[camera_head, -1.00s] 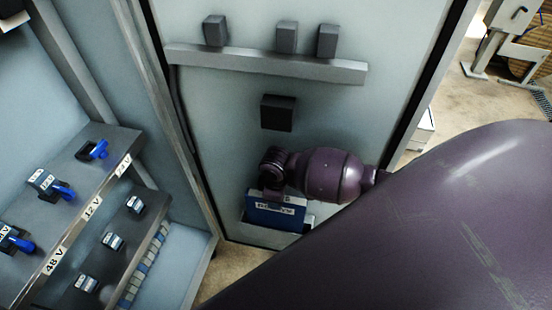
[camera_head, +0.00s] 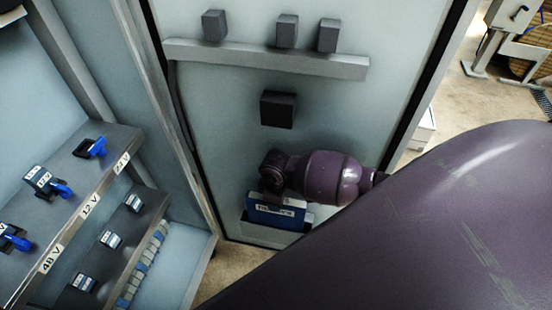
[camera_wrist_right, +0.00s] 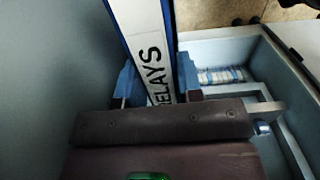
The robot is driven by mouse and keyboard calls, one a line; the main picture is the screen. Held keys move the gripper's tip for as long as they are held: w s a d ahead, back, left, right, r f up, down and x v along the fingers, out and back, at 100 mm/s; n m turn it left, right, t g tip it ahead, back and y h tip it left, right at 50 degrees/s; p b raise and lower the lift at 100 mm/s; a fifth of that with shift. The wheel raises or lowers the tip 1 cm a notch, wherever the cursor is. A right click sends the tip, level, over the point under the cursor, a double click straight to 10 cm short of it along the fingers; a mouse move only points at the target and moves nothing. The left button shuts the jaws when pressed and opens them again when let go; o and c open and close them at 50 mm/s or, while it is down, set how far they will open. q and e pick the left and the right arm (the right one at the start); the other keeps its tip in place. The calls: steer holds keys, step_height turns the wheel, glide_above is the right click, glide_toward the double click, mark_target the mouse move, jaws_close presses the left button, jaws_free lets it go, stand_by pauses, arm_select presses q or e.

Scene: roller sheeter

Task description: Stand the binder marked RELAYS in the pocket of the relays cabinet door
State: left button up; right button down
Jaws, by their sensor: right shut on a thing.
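The blue binder (camera_head: 262,212) has a white label that reads RELAYS in the right wrist view (camera_wrist_right: 152,62). My right gripper (camera_head: 271,190) is shut on its top end, with a finger on each side of the spine. The pale pocket (camera_head: 262,235) is low on the open cabinet door (camera_head: 220,120). The binder is upright at the pocket, its lower edge at or behind the pocket's front rim. I cannot tell how deep it sits. My left gripper is not in view.
A black box (camera_head: 277,109) and a grey rail (camera_head: 265,59) with dark blocks are on the door above my gripper. At left, an open cabinet has shelves (camera_head: 90,205) marked with voltages and holding blue-handled parts. My right arm covers the lower right.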

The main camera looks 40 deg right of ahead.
steer(key=shift+f+b, duration=0.35)
steer(key=shift+f, duration=0.35)
steer(key=shift+f+b, duration=0.65)
steer(key=shift+f, duration=0.75)
steer(key=c, duration=0.7)
jaws_free()
step_height(320, 180, up, 11)
steer(key=shift+f+p, duration=0.1)
steer(key=shift+p, duration=0.7)
steer(key=s+a+f+m+t+y, duration=0.3)
steer(key=s+a+f+m+t, duration=0.1)
steer(key=s+a+t, duration=0.15)
steer(key=s+d+r+m+t+h, duration=0.1)
steer(key=s+d+t, duration=0.1)
steer(key=s+d+m+t+h, duration=0.1)
steer(key=s+d+t, duration=0.1)
steer(key=s+d+r+m+t+h, duration=0.1)
steer(key=s+t, duration=0.1)
steer(key=shift+s+d+r, duration=0.25)
steer(key=shift+d+r, duration=0.1)
steer(key=shift+d, duration=0.05)
